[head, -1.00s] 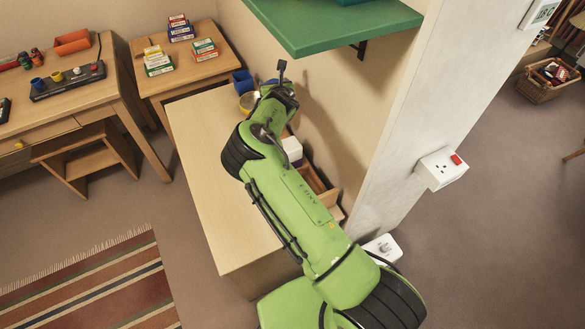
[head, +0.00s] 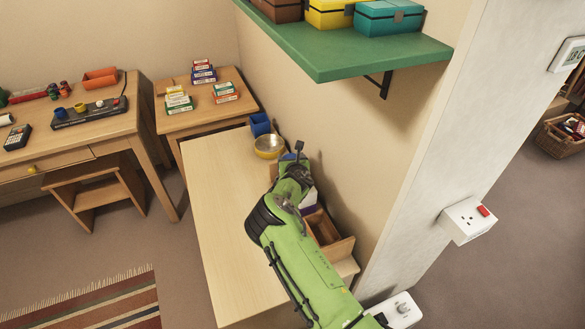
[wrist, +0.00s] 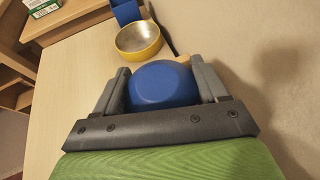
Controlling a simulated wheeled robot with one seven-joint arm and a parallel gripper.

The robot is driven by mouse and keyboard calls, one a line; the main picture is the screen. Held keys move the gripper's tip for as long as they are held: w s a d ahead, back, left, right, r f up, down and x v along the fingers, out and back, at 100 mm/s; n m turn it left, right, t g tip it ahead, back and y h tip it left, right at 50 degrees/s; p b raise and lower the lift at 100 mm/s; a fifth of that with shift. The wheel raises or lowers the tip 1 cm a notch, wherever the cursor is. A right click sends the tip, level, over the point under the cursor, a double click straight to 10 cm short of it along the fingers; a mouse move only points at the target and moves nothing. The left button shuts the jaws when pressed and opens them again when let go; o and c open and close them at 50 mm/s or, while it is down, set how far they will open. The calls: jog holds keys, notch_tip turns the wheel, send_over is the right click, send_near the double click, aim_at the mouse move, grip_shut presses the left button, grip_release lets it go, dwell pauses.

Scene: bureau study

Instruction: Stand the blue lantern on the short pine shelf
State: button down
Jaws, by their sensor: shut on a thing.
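My gripper (wrist: 158,76) is shut on a blue rounded thing (wrist: 163,88), which looks like the blue lantern, with one grey finger on each side of it. Only its smooth top shows in the wrist view, and the rest is hidden by the gripper. In the head view a little blue (head: 291,157) shows at the end of my arm, over the light wood desk by the wall. I cannot tell whether it touches the desk. I cannot make out a short pine shelf in either view.
A yellow-rimmed bowl (head: 268,146) and a blue cup (head: 260,124) stand beyond my gripper. A wooden organiser (head: 327,232) stands right of my arm. A green wall shelf (head: 350,55) with several boxes hangs above. The desk's left part (head: 225,215) is clear.

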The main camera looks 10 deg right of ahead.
jog(key=shift+f, duration=0.6)
jog(key=shift+c, duration=0.2)
grip_release()
